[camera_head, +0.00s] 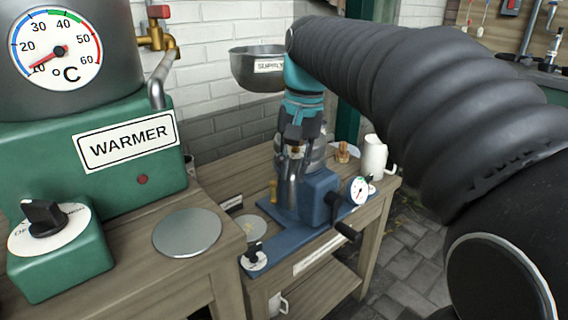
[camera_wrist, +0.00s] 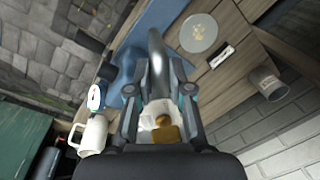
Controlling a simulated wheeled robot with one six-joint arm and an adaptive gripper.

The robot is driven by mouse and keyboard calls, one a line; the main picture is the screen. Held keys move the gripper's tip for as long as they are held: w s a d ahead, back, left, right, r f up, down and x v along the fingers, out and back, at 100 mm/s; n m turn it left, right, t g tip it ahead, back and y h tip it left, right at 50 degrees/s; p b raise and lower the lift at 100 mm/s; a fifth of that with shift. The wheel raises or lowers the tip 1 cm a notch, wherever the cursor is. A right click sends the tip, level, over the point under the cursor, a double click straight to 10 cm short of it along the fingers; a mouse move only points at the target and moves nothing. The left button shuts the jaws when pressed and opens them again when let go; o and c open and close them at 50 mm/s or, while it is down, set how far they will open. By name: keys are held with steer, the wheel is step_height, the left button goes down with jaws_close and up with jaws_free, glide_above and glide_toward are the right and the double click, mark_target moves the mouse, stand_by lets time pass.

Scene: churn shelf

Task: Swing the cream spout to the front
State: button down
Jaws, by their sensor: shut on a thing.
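The separator (camera_head: 318,196) is a blue machine on the wooden bench, with a crank on its front. My gripper (camera_head: 295,150) reaches down over its top. A grey metal spout (camera_head: 288,191) shows below the gripper in the head view. In the wrist view, a curved grey spout (camera_wrist: 158,62) lies between the two fingers of my gripper (camera_wrist: 160,92), which is shut on it. I cannot tell for certain that this is the cream spout. The fingers hide part of the machine's top.
A white jug (camera_head: 374,156) stands at the bench's far right. A metal disc (camera_head: 252,228) lies left of the separator. The green warmer (camera_head: 150,185) stands at left with a round plate (camera_head: 187,233) before it. A supply bowl (camera_head: 258,70) sits behind.

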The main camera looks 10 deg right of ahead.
steer(key=c, duration=1.1)
jaws_free()
steer(key=shift+d, duration=0.15)
steer(key=shift+o, duration=0.2)
step_height(320, 180, up, 12)
steer(key=d, duration=0.1)
steer(key=shift+s, duration=0.25)
steer(key=s+f+n+t, duration=0.1)
steer(key=s+f, duration=0.4)
steer(key=f, duration=0.3)
steer(key=s+f+n+t, duration=0.1)
steer(key=s+f+t, duration=0.1)
steer(key=s+f, duration=0.3)
steer(key=s+d+f+n+t+h, duration=0.1)
steer(key=s+f, duration=0.5)
steer(key=f, duration=0.6)
steer(key=shift+n+t, duration=0.6)
